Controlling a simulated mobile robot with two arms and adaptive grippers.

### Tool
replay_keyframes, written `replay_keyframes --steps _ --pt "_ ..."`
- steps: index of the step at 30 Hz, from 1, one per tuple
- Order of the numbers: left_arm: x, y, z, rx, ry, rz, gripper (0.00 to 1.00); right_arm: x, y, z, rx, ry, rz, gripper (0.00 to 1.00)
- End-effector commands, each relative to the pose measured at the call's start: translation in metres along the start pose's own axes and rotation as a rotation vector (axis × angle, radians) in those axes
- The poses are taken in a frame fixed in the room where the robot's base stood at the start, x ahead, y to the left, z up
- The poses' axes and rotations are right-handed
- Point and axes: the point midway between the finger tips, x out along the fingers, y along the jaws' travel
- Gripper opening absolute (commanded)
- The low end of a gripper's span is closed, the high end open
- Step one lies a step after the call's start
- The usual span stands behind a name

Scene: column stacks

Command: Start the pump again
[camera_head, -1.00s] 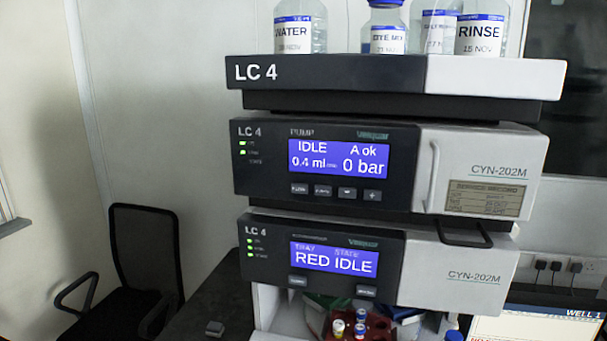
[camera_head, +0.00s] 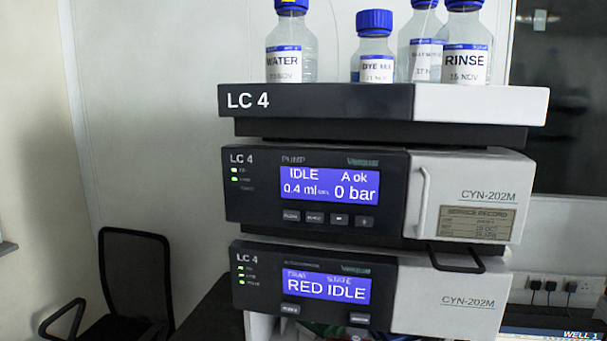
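The pump module (camera_head: 320,225) is the middle unit of the LC 4 stack. Its blue display (camera_head: 329,186) reads IDLE, A ok, 0.4 ml and 0 bar. A row of small buttons (camera_head: 327,218) sits under the display; their labels are too small to read surely. Green lights (camera_head: 235,175) glow at its upper left. Below it is the autosampler module (camera_head: 312,320), whose display (camera_head: 328,287) reads RED IDLE. Neither of my grippers is in view.
Bottles stand on the top tray (camera_head: 320,101): WATER (camera_head: 291,50), a dye bottle (camera_head: 375,50), RINSE (camera_head: 464,55) and one partly hidden. A black chair (camera_head: 135,275) is at the left. A screen (camera_head: 550,334) and wall sockets (camera_head: 553,287) are at the lower right.

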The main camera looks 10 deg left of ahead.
Motion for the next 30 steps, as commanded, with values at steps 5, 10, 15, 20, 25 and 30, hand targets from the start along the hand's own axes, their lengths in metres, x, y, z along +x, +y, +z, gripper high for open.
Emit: replay_keyframes --steps 5,10,15,20,25,30 --pt "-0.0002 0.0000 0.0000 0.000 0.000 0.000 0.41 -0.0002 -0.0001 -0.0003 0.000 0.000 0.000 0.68" --pt "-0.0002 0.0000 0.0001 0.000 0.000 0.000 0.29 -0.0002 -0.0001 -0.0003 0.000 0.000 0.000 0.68" --pt "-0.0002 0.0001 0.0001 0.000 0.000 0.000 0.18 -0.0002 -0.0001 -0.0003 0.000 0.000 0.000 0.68" --pt "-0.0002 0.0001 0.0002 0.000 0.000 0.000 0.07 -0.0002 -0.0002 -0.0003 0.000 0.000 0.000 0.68" --pt "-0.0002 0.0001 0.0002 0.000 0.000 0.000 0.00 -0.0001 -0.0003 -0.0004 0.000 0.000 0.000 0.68" --pt "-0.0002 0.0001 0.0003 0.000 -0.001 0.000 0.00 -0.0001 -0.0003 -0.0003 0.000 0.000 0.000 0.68"
